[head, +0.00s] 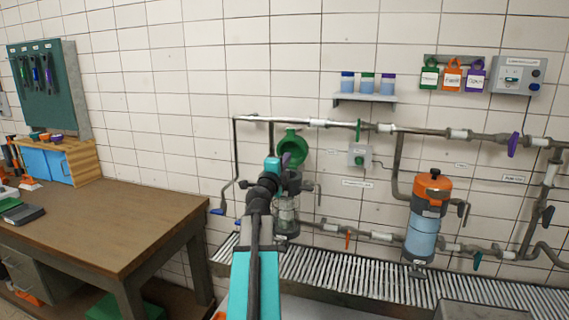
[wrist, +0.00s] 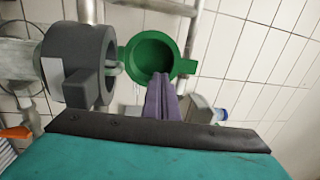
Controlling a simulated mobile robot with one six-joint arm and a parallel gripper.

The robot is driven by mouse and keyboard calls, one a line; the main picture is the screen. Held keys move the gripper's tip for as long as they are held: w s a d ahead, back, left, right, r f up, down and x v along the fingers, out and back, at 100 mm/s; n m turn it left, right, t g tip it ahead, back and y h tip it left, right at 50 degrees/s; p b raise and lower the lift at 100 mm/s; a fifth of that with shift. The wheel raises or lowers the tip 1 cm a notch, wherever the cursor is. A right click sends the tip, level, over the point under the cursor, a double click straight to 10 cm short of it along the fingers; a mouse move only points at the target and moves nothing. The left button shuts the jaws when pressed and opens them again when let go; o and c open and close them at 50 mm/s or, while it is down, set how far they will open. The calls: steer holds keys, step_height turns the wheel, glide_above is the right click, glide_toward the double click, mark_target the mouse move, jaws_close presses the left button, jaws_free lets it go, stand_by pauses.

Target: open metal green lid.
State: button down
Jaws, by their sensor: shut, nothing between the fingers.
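The green metal lid (head: 293,148) stands tipped up against the wall side of a grey-collared canister with a clear glass body (head: 286,212). Its hollow round inside faces me. In the wrist view the lid (wrist: 150,52) is near the top centre, and the canister's open grey collar (wrist: 85,65) is to its left. My gripper (head: 287,159) has purple fingers, which are shut and empty in front of the lid. In the wrist view the fingers (wrist: 160,85) overlap the lid's lower edge; I cannot tell whether they touch it. My arm hides part of the canister in the head view.
Pipes with valves (head: 380,127) run along the tiled wall. An orange-topped filter canister (head: 432,188) hangs at right. A small shelf (head: 365,97) holds jars. A wooden workbench (head: 110,225) stands at left, and a slatted metal grating (head: 340,272) lies below the pipes.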

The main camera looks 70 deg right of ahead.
mark_target(292, 147)
steer(key=shift+s+d+r+p, duration=0.1)
steer(key=shift+d+r, duration=0.1)
steer(key=shift+d, duration=1.4)
steer(key=shift+w+d+r+p, duration=0.1)
steer(key=shift+d+r, duration=0.1)
steer(key=shift+d, duration=1.35)
steer(key=shift+s+d+r+p, duration=0.1)
steer(key=shift+d+r, duration=0.1)
steer(key=shift+d, duration=1.4)
steer(key=shift+w+r+p, duration=0.2)
steer(key=shift+w+p, duration=0.1)
steer(key=shift+p, duration=0.6)
